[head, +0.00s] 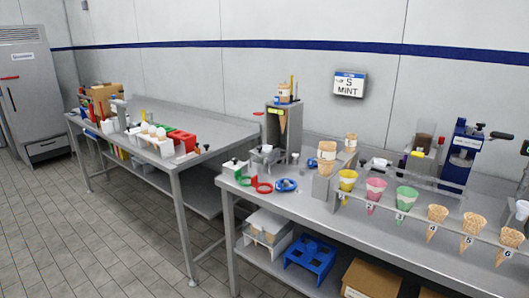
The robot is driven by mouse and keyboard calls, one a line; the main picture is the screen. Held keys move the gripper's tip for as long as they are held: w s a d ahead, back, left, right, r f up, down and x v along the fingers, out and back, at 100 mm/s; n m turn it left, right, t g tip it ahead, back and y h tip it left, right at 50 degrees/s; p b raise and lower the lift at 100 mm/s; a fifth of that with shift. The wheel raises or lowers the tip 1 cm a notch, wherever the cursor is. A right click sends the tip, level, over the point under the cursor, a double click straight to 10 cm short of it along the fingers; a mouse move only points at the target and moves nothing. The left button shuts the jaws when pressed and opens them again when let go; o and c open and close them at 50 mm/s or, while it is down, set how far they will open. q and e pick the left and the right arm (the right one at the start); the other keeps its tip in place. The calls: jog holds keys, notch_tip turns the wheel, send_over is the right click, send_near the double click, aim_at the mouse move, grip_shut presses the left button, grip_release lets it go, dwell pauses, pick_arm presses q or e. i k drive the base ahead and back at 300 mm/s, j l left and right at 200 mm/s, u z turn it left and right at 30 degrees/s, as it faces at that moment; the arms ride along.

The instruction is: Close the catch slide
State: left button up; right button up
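No part is plainly marked as the catch slide. A grey metal cone dispenser (270,124) stands at the back left of the near steel table, with a cone (283,120) in its front channel. A small red tab (257,113) sticks out at its left side; I cannot tell whether it belongs to a slide. Below the dispenser is a small metal and clear fixture (266,155), too small to tell open from shut. Neither gripper is in view.
The near steel table (300,205) holds a numbered cone rack (395,214), a blue press (460,155), green (243,176) and red (262,187) rings and stacked cones (327,158). A second steel table (190,120) stands left. Tiled floor (100,240) is free at lower left.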

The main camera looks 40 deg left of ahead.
aim_at(258, 154)
jog(key=i+j, duration=0.35)
jog(key=j, duration=0.15)
jog(key=i+j+u, duration=0.1)
jog(key=i+j, duration=0.3)
jog(key=j, duration=0.1)
